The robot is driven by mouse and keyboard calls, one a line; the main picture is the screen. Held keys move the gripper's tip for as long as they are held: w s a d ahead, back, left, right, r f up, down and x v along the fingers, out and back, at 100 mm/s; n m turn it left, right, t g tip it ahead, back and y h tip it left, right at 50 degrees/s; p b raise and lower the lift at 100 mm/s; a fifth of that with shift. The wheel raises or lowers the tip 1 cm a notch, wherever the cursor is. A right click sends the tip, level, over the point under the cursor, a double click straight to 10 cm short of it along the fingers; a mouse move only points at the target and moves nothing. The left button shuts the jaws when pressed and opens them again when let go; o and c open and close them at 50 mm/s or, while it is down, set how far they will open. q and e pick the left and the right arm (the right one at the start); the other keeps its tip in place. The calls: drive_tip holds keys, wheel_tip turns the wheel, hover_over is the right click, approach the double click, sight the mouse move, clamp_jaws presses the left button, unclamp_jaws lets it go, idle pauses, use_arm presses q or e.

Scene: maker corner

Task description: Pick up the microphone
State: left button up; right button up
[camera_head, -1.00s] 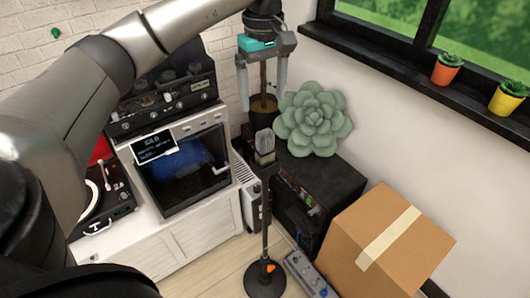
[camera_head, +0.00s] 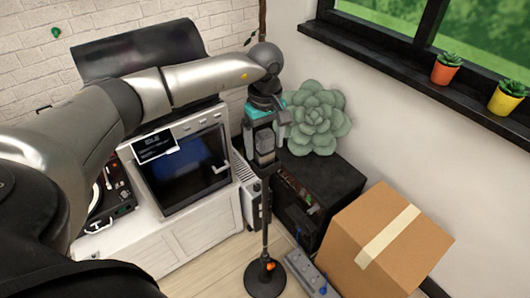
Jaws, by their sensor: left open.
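The microphone (camera_head: 265,146) is a dark grey, box-shaped head on top of a black floor stand (camera_head: 265,220) with a round base. It stands upright in front of the black cabinet. My left gripper (camera_head: 264,152) points down over the microphone, with its open fingers beside the microphone's head. Whether the fingers touch it cannot be told. The turquoise part of the gripper shows just above the microphone. My right gripper is not in view.
A green succulent (camera_head: 315,118) sits on the black cabinet (camera_head: 335,183) right behind the gripper. A cardboard box (camera_head: 385,240) stands at the right. A white oven cabinet (camera_head: 190,235) and a turntable (camera_head: 108,200) are at the left. Potted plants stand on the windowsill (camera_head: 400,55).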

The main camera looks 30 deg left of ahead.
use_arm(q)
drive_tip(key=shift+f, duration=0.1)
drive_tip(key=shift+c, duration=0.2)
clamp_jaws()
idle(0.5)
